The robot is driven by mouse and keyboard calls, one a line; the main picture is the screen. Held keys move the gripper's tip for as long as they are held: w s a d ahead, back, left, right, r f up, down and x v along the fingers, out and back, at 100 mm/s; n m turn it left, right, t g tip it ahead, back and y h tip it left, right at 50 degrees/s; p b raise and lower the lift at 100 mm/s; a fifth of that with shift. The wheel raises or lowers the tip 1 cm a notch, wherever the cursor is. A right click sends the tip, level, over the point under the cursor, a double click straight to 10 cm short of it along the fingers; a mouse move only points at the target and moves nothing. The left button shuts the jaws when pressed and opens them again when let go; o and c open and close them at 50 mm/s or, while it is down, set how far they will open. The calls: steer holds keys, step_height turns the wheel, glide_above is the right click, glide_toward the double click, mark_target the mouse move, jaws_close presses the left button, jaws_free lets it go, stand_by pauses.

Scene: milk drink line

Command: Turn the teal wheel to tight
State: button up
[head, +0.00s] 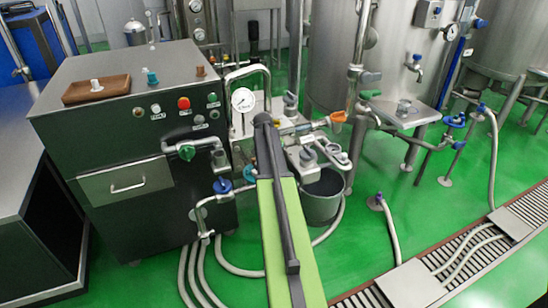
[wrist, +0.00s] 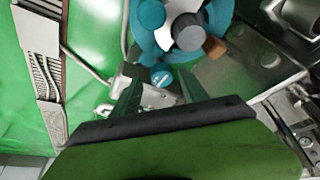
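The teal wheel (wrist: 148,18) shows at the top of the wrist view, with a white and grey hub in its middle; its upper part is cut off by the frame. My gripper (wrist: 160,75) is open, with its two dark green fingers spread below the wheel in that view. Nothing is held between them. A small teal cap with a white mark (wrist: 162,78) appears between the fingertips, and I cannot tell its depth. In the head view a teal part (head: 250,173) shows just left of my arm, mostly hidden; the fingers are hidden there.
A dark machine cabinet (head: 95,145) stands at left, with a blue valve wheel (head: 222,185) close by. A grey bucket (head: 322,205) and an orange-handled valve (head: 338,117) are right of my arm. Hoses lie on the green floor, and a drain grate (head: 465,258) runs at lower right.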

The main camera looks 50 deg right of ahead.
steer(key=shift+a+r+p, duration=0.2)
steer(key=shift+r+p, duration=0.3)
steer(key=p+v, duration=1.5)
steer(key=v, duration=0.1)
steer(key=shift+a+r, duration=0.1)
steer(key=shift+r, duration=0.05)
